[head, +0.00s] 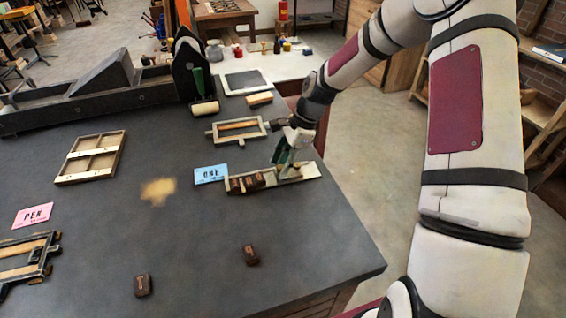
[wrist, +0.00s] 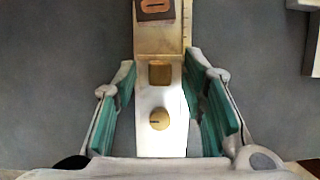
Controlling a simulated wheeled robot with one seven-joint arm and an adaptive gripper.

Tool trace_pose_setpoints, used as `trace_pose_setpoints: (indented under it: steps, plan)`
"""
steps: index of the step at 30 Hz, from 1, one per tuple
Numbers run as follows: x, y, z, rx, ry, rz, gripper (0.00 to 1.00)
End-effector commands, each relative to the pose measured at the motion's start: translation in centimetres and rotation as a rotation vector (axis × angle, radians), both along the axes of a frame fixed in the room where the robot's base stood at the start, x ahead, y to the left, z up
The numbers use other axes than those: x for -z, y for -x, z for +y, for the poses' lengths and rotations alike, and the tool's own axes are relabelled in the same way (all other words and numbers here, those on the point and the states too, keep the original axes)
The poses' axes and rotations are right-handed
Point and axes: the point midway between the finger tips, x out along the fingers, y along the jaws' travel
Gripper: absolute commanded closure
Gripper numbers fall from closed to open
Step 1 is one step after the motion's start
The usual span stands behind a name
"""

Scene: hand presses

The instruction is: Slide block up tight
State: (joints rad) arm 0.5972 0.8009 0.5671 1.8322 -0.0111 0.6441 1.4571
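A shallow metal tray (head: 310,171) lies on the dark table, and dark brown letter blocks (head: 248,182) stand in a row in its left part. In the wrist view one letter block (wrist: 155,8) shows at the top edge. Below it, a pale metal sliding block (wrist: 150,140) with a round brass knob sits in the tray (wrist: 150,42). A brass square lies just above the knob. My gripper (head: 285,166) is low over the tray's right part. In the wrist view its green-padded fingers (wrist: 162,95) are apart, one on each side of the sliding block, with no clear grip.
A blue card (head: 210,174) lies left of the tray. A wooden-handled frame (head: 238,129) lies behind it. Two loose letter blocks (head: 143,285) (head: 250,255) lie in front on clear table. A wooden frame (head: 92,157) and a pink card (head: 33,215) are left.

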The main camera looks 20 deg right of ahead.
Motion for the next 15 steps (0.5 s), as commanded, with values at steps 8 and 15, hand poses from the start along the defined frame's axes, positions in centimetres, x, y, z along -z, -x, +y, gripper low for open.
trace_pose_setpoints:
  steps: [8,15]
  plan:
    - [0.17,0.01,0.08,-0.001,0.000,0.000,0.62]
    - [0.15,0.01,0.07,-0.001,0.000,0.000,1.00]
